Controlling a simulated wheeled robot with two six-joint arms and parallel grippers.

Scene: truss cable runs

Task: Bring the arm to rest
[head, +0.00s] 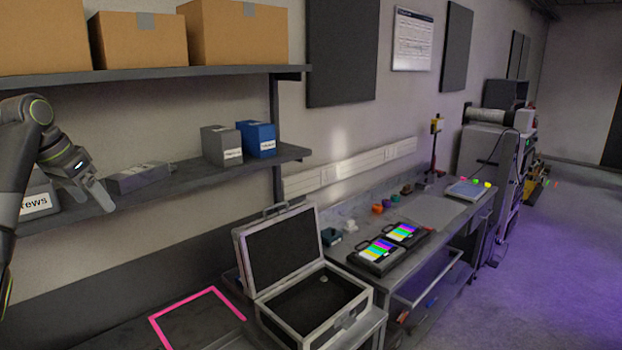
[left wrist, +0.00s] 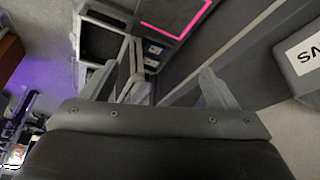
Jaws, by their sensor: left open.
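My left gripper (head: 97,196) is at the left of the head view, in front of the lower shelf, with its fingers pointing down and to the right. In the left wrist view its two fingers (left wrist: 155,85) stand wide apart with nothing between them. The gripper is open and empty. My right gripper is not in view.
A lower shelf (head: 205,172) holds a grey box (head: 221,146), a blue box (head: 256,139) and a labelled bin (head: 36,204) close to my left arm. An open case (head: 315,318) stands below, beside a pink outlined square (head: 160,325).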

